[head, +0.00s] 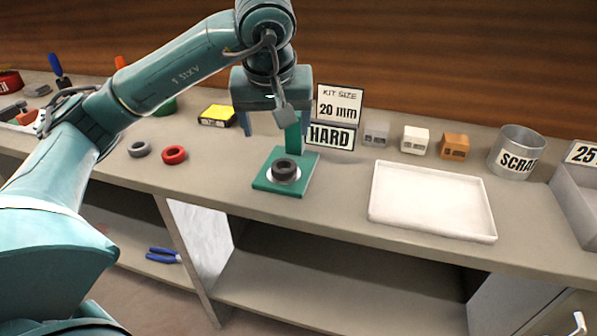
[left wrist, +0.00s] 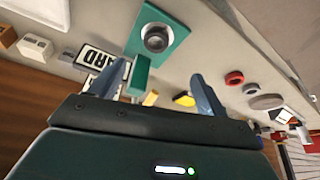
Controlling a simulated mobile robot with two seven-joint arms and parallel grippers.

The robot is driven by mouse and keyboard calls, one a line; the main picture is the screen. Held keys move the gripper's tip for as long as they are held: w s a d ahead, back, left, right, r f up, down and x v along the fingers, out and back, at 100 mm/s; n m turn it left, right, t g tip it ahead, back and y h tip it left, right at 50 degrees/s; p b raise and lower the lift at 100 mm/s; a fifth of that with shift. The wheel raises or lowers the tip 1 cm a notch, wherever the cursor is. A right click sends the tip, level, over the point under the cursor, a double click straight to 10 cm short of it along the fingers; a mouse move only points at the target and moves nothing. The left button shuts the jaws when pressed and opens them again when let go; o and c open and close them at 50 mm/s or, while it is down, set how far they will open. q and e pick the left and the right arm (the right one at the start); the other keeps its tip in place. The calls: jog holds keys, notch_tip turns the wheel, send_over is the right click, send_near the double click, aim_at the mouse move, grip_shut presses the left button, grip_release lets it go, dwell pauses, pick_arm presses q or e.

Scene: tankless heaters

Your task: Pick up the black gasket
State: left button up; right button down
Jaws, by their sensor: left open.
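The black gasket (head: 285,168) sits around a pale round piece on the square base of a green stand (head: 262,184) on the bench. It also shows in the left wrist view (left wrist: 156,38), past the fingertips. My left gripper (head: 274,125) is open and empty, above and behind the gasket in the head view, close to the stand's upright. My right gripper is in neither view.
A grey ring (head: 139,149) and a red ring (head: 174,155) lie left of the stand. Signs reading "20 mm" (head: 339,104) and "HARD" (head: 331,136) stand behind it. A white tray (head: 432,200), small blocks and a scrap can (head: 517,150) are to the right.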

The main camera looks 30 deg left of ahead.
pick_arm(q)
jog(key=b, duration=0.2)
send_near(284, 165)
jog(key=f, duration=0.1)
jog(key=a+f, duration=0.1)
jog(key=shift+w+f, duration=0.1)
jog(key=shift+f, duration=0.2)
jog(key=x, duration=0.5)
jog(key=shift+w+d+f, duration=0.15)
jog(key=shift+w+d, duration=0.1)
jog(key=shift+w, duration=0.1)
jog(key=shift+w+f, duration=0.1)
jog(key=shift+f, duration=0.15)
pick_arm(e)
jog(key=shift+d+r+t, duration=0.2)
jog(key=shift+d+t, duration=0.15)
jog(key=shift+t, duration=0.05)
pick_arm(q)
jog(key=shift+c, duration=0.2)
jog(key=c, duration=1.1)
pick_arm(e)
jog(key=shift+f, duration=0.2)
